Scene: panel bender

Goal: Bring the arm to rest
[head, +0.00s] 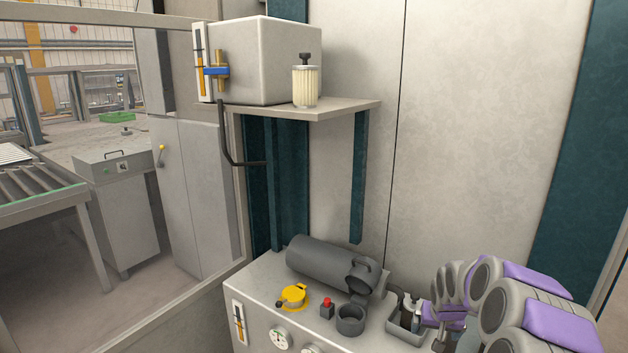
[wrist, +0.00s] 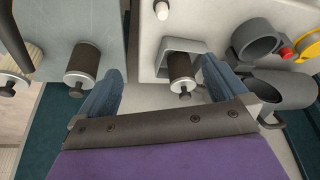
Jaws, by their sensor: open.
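My arm (head: 530,315), grey with purple panels, is bent over the right end of the machine's cabinet top in the head view. My gripper (wrist: 165,88) shows in the wrist view with its two blue-grey fingers spread apart and nothing held. A dark brown cartridge with a metal end and black knob (wrist: 181,70) lies in view between the fingers, inside a light grey holder (wrist: 190,46). I cannot tell how far it is from the fingers. In the head view, the arm hides part of the gripper and the holder (head: 393,330).
A grey cylinder housing (head: 318,262) with a round open lid, a yellow ring (head: 293,296), a red button (head: 327,303) and a dark cup (head: 351,320) crowd the cabinet top. A cream cartridge (head: 305,87) stands on the shelf (head: 345,108). Another brown cartridge (wrist: 83,62) is at left.

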